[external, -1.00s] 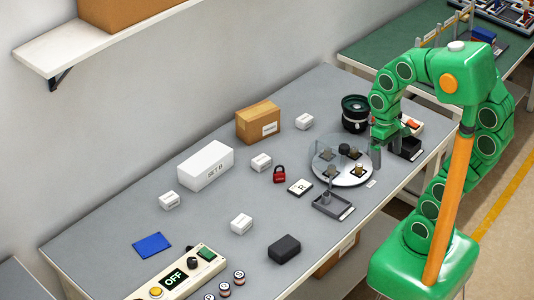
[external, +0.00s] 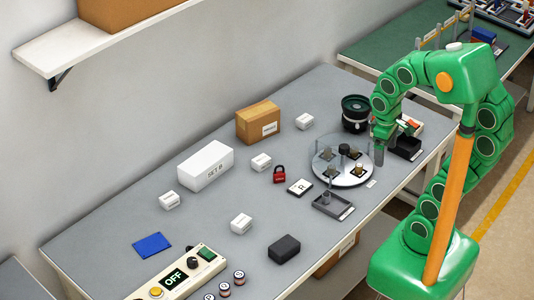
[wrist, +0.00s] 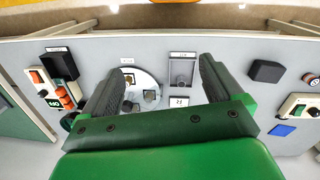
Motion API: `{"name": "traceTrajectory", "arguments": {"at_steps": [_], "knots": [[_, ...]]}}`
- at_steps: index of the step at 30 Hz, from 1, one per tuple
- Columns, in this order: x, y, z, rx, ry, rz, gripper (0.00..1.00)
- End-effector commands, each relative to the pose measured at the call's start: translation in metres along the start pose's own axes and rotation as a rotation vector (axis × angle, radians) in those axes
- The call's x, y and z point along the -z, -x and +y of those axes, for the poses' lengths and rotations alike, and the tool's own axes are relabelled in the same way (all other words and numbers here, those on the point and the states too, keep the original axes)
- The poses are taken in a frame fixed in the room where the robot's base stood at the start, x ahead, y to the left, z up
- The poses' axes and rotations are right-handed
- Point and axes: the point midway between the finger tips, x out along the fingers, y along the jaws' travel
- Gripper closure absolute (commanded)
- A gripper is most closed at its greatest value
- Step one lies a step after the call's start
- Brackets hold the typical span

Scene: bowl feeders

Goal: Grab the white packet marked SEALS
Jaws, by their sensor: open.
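Several small white packets with dark print lie on the grey bench in the external view: one at the back (external: 304,121), one near the middle (external: 261,162), one at the left (external: 169,200) and one nearer the front (external: 241,223). Their print is too small to read, so I cannot tell which is marked SEALS. My gripper (external: 382,152) is above the right part of the bench, beside the round disc and apart from all the packets. In the wrist view my gripper (wrist: 160,75) is open, with nothing between its fingers; no white packet is clearly visible there.
The round disc (external: 326,172) carries several small parts. A white SET B box (external: 206,166), brown carton (external: 258,123), red padlock (external: 279,174), grey tray (external: 333,207), black box (external: 284,249) and OFF control panel (external: 175,278) also occupy the bench.

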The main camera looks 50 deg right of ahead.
Motion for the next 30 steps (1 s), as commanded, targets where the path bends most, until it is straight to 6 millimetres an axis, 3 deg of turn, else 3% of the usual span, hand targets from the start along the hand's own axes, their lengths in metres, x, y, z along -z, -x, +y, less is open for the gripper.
{"name": "traceTrajectory", "arguments": {"at_steps": [3,9,21,30], "knots": [[0.045,-0.001,0.042,-0.092,0.143,0.076,0.06],[0.109,-0.002,0.107,-0.26,0.406,0.164,0.06],[0.214,-0.019,0.211,-0.596,0.93,0.212,0.06],[0.28,-0.04,0.271,-0.857,1.36,0.166,0.06]]}}
